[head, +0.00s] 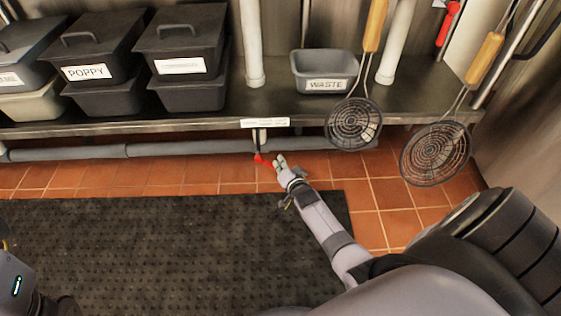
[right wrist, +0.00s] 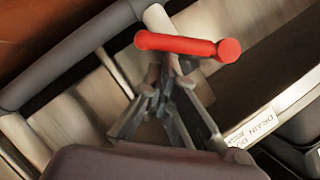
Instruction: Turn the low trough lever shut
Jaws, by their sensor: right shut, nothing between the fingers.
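The red trough lever (head: 263,160) sits low under the front edge of the shelf, below a small white label, by the grey pipe. In the right wrist view the lever (right wrist: 188,46) is a red bar with a round knob at its right end, lying across the picture just beyond my fingertips. My right gripper (head: 279,161) is shut and empty beside the lever, on its right in the head view. The same gripper (right wrist: 160,88) shows closed fingers in the right wrist view. I cannot tell whether the fingertips touch the lever. My left gripper is not clearly in view.
The grey pipe (head: 180,149) runs low under the steel shelf (head: 215,118). Two strainers, one hanging at the middle (head: 353,123) and one at the right (head: 436,153), hang near my right arm. A waste bin (head: 325,72) and lidded tubs stand on the shelf. A dark mat (head: 150,250) covers the floor.

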